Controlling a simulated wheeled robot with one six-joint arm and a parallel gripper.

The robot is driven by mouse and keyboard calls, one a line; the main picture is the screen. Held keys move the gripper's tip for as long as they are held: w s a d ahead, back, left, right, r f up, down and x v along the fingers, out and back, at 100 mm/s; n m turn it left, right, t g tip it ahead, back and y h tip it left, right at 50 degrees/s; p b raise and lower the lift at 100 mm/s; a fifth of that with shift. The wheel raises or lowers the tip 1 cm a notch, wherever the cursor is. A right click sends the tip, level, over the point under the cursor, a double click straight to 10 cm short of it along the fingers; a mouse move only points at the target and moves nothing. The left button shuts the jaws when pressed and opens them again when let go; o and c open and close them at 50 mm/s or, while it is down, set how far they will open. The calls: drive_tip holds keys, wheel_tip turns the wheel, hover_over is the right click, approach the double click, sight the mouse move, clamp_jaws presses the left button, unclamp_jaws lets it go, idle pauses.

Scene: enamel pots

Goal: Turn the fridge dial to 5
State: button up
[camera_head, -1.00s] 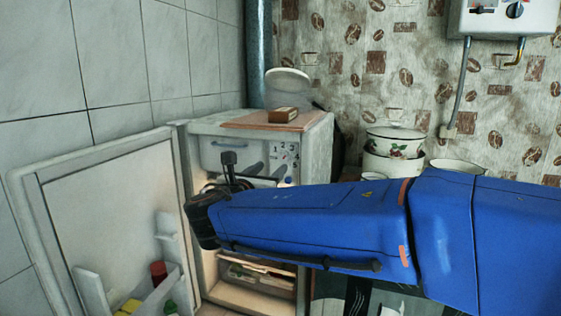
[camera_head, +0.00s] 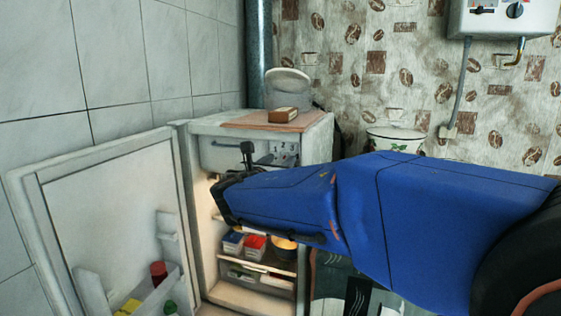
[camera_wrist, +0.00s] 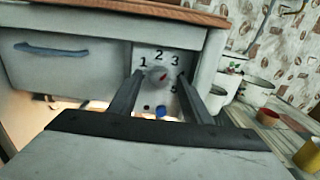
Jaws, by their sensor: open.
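The fridge (camera_head: 208,126) stands in the corner with its door (camera_head: 110,215) open to the left. Its small numbered panel (camera_head: 284,150) is partly covered by my arm in the head view. In the wrist view the dial (camera_wrist: 154,76) is a round grey knob with a red mark on its right side. The numerals 1, 2, 3 and 5 show around it; a 4 cannot be made out. My gripper (camera_wrist: 160,80) is open, its fingers appearing on either side of the dial. Contact cannot be told. A blue knob (camera_wrist: 160,112) shows below the dial.
Left of the panel is a freezer flap with a blue handle (camera_wrist: 50,48). Enamel pots (camera_head: 394,138) stand to the right. Food boxes (camera_head: 254,244) sit on the shelf inside.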

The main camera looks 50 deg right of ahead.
drive_tip(key=shift+w+d, duration=0.2)
drive_tip(key=shift+d, duration=0.3)
drive_tip(key=c, duration=1)
